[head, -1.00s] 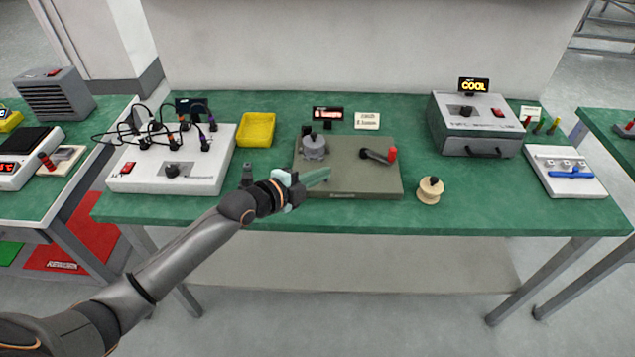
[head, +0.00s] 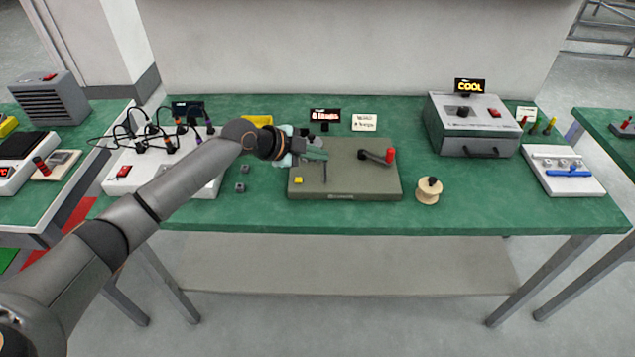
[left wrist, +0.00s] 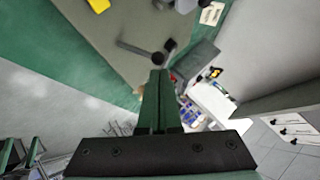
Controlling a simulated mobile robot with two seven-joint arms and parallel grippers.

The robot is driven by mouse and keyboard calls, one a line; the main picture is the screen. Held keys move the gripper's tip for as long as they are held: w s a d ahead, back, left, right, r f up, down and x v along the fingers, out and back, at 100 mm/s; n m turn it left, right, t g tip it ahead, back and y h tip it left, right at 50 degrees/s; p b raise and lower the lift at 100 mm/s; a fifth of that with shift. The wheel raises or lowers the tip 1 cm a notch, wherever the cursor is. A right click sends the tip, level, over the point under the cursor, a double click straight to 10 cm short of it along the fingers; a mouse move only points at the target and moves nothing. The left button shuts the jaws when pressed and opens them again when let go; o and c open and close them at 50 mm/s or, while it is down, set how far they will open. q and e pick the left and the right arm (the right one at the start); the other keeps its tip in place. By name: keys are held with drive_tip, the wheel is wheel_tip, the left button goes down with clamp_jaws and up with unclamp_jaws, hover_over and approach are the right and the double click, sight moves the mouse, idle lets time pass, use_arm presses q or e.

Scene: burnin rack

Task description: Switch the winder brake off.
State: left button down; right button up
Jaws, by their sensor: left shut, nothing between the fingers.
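The winder is an olive base plate (head: 350,185) on the green bench in the head view. Its crank (head: 372,156) has a red handle (head: 390,156) and stands on the right half. A small yellow piece (head: 298,180) sits near the plate's front left corner; a yellow piece also shows at the top of the left wrist view (left wrist: 98,5). I cannot tell for sure that it is the brake. My left gripper (head: 325,155) is shut and empty, over the plate's left half, hiding most of the grey hub there. Its green fingers fill the middle of the wrist view (left wrist: 158,100). My right gripper is out of view.
A lit display (head: 325,115) and a card (head: 364,123) stand behind the winder. A wooden spool (head: 428,192) is to its right, and a grey oven-like box (head: 470,125) beyond. Small grey blocks (head: 241,187) and a cabled box (head: 115,180) lie left. My arm partly hides the yellow tray (head: 262,121).

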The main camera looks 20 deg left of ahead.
use_arm(q)
drive_tip(key=shift+s+r, duration=0.1)
drive_tip(key=shift+r, duration=0.05)
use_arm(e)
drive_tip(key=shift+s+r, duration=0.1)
use_arm(q)
drive_tip(key=shift+r+p, duration=0.6)
drive_tip(key=shift+r, duration=0.15)
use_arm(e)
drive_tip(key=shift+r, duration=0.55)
use_arm(q)
drive_tip(key=shift+r, duration=0.1)
drive_tip(key=s+a+r+p, duration=0.1)
drive_tip(key=s+a+r, duration=0.1)
drive_tip(key=r, duration=0.3)
drive_tip(key=s+a+r+p, duration=0.1)
drive_tip(key=s+a+r, duration=0.1)
drive_tip(key=s+r, duration=0.2)
drive_tip(key=shift+s+a+r+p, duration=0.3)
drive_tip(key=shift+s+r+p, duration=0.1)
drive_tip(key=shift+r, duration=0.15)
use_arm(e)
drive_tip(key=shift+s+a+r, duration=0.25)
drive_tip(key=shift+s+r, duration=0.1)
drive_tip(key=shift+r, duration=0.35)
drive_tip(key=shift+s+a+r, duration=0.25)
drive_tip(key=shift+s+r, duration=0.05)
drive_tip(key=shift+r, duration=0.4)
